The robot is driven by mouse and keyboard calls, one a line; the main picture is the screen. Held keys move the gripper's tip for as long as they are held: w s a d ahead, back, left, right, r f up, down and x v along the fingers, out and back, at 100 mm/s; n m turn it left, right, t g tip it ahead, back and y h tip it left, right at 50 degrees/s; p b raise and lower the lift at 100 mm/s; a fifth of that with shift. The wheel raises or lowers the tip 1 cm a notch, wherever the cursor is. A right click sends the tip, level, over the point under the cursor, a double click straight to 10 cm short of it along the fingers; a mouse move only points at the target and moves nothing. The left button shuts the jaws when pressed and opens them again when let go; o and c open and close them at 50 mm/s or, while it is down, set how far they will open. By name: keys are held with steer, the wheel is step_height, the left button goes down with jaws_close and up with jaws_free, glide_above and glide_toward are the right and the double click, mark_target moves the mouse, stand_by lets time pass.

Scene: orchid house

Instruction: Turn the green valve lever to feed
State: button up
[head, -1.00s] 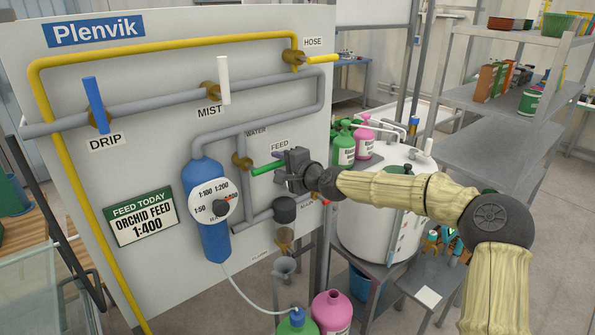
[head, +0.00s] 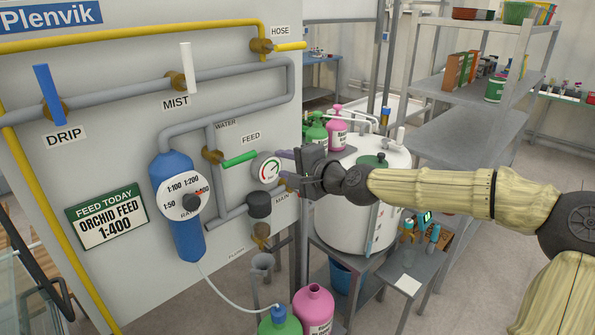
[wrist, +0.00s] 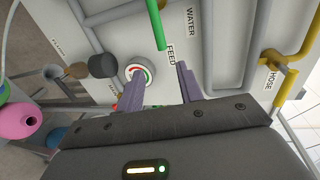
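The green valve lever (head: 240,158) sits on a brass valve (head: 212,156) on the grey panel and points right, slightly upward, below the FEED label (head: 250,137). The WATER label (head: 226,124) is above the valve. In the wrist view the lever (wrist: 155,25) shows at the top, beside the FEED label (wrist: 171,55). My gripper (head: 285,171) is to the right of the lever's tip, apart from it. In the wrist view its two purple fingers (wrist: 162,88) are spread with nothing between them.
A round gauge (head: 266,168) lies just behind my fingers, with a dark-capped fitting (head: 259,205) below it. The blue dosing cylinder (head: 179,210) is at left. A white tank (head: 355,225) and bottles stand behind my gripper.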

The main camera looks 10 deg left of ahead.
steer(key=v, duration=0.3)
steer(key=shift+s+d+r, duration=0.1)
steer(key=shift+s+d, duration=0.05)
steer(key=shift+d, duration=0.05)
steer(key=s+d+f+n+g+h+p, duration=0.1)
steer(key=s+d+f+n+g+h, duration=0.2)
steer(key=f, duration=0.6)
steer(key=s+f+n+g+h+p, duration=0.1)
steer(key=s+f+n+g+h, duration=0.3)
steer(key=f, duration=0.6)
steer(key=s+d+n+h+p, duration=0.1)
steer(key=s+d+h, duration=0.4)
steer(key=s+d, duration=1.1)
steer(key=d+p, duration=0.1)
steer(key=d, duration=0.2)
steer(key=shift+s+g, duration=0.3)
steer(key=shift+s, duration=0.1)
steer(key=shift+w+a+r, duration=0.15)
